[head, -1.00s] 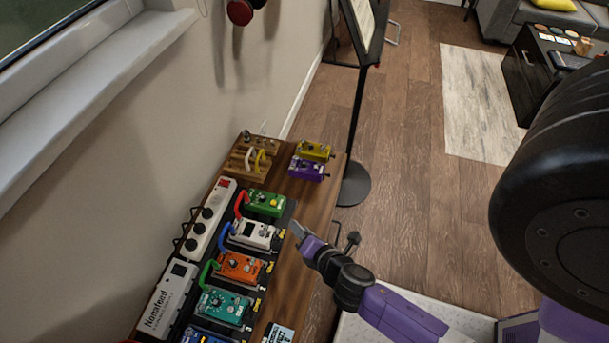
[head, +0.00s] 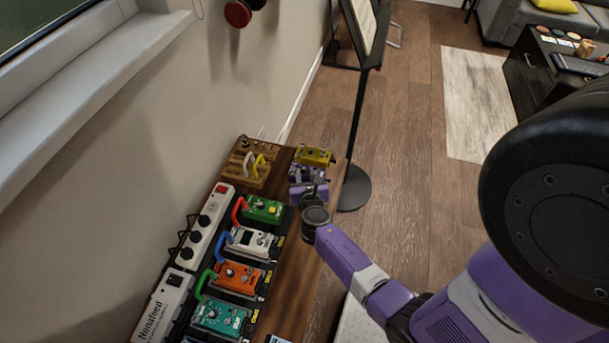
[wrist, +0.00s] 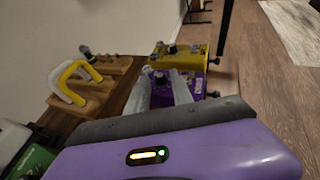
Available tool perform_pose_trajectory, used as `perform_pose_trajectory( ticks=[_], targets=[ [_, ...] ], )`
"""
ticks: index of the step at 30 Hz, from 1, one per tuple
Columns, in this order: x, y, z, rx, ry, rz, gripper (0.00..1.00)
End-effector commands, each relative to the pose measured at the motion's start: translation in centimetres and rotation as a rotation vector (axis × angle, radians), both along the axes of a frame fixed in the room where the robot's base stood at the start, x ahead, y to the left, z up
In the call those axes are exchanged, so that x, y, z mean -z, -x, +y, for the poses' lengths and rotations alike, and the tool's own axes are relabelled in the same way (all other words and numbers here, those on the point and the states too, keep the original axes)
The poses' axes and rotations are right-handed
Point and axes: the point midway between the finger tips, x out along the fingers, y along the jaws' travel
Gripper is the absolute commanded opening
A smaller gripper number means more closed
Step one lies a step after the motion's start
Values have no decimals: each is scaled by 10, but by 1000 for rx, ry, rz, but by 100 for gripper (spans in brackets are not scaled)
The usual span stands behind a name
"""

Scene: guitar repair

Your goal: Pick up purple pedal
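The purple pedal (head: 300,175) lies near the far end of the wooden table, just in front of the yellow pedal (head: 314,155). My gripper (head: 303,184) is over its near side and hides part of it in the head view. In the wrist view, the purple pedal (wrist: 161,84) shows between and beyond the two grey fingers of my gripper (wrist: 160,76). The fingers are apart, so the gripper is open. I cannot tell whether they touch the pedal.
A wooden block with white and yellow cables (head: 246,169) stands to the left. A green pedal (head: 264,208) and several others line a board nearer me. A black stand (head: 357,130) rises beyond the table's right edge. The yellow pedal (wrist: 182,62) is close behind the purple one.

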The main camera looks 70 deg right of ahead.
Motion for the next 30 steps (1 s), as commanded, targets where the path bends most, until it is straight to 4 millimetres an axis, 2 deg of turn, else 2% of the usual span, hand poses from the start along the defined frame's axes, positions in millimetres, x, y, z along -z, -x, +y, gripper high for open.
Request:
perform_pose_trajectory(
  ticks=[4, 11, 16, 30],
  targets=[
    [6, -5, -11, 0, -1, 0, 28],
    [6, -6, -11, -1, 0, 0, 28],
    [6, -6, -11, -1, -1, 0, 0],
    [6, -6, -11, -1, -1, 0, 0]
  ],
)
